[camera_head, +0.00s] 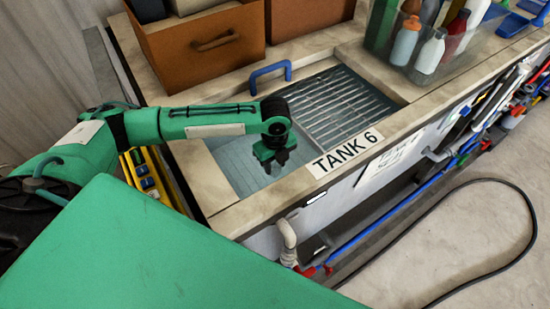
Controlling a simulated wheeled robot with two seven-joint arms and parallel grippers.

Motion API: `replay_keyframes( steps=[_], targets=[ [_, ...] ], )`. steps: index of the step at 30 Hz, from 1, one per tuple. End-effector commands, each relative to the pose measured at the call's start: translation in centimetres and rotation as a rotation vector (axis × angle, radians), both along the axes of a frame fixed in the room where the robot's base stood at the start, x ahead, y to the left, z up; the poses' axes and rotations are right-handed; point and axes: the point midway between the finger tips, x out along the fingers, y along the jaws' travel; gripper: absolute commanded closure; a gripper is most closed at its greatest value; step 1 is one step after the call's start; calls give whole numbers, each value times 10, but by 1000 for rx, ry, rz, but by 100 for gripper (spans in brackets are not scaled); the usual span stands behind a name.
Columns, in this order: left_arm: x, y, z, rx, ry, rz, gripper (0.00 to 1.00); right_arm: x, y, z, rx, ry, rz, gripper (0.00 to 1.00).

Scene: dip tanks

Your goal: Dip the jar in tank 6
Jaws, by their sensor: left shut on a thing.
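Tank 6 (235,163) is a sunken basin of bluish-grey liquid in the worktop, with a slatted metal grate across its far right part. Its black-on-white label "TANK 6" (345,154) lies on the front rim. My left gripper (274,168) points down over the near part of the tank, just left of the label. Its dark fingers are shut on the jar, which is too dark and small to make out between them. I cannot tell whether the jar touches the liquid. My right gripper is not in view.
A blue handle (270,75) stands at the tank's back rim. Brown bins (203,45) stand behind it. A clear tub of bottles (432,62) is at the right. Pipes and a hose (288,240) run along the front; a black cable (480,182) lies on the floor.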

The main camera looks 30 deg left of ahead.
Motion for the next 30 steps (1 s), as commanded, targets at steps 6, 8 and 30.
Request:
replay_keyframes(
  steps=[6,8,30],
  targets=[
    [0,0,-24,1,1,0,88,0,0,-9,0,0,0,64],
    [0,0,-30,1,1,0,88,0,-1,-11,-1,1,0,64],
    [0,0,-79,1,-1,0,88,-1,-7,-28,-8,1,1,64]
  ],
)
